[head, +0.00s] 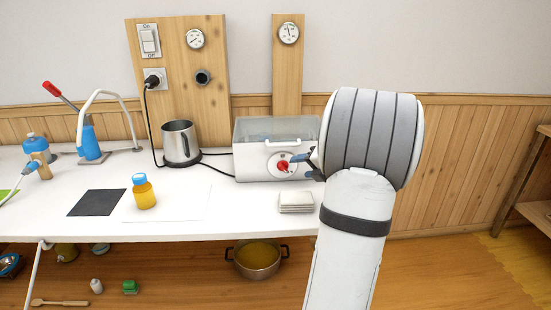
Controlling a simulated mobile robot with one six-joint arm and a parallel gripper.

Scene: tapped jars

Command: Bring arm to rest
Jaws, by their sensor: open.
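My arm rises at the right of the head view, in front of the counter's right end. My gripper (309,164) shows only in part, as dark and blue finger pieces left of the thick wrist. It is open, with nothing seen between the fingers. It appears beside the red knob (283,167) on the front of the white bath with clear walls (251,163). I cannot tell whether it touches the bath. The rest of the gripper is hidden behind my arm.
On the white counter (240,210) stand a yellow jar with a blue cap (144,192), a black mat (97,202), a steel kettle (181,144) and stacked white pads (296,202). A pot (257,259) sits below. Floor at right is free (450,270).

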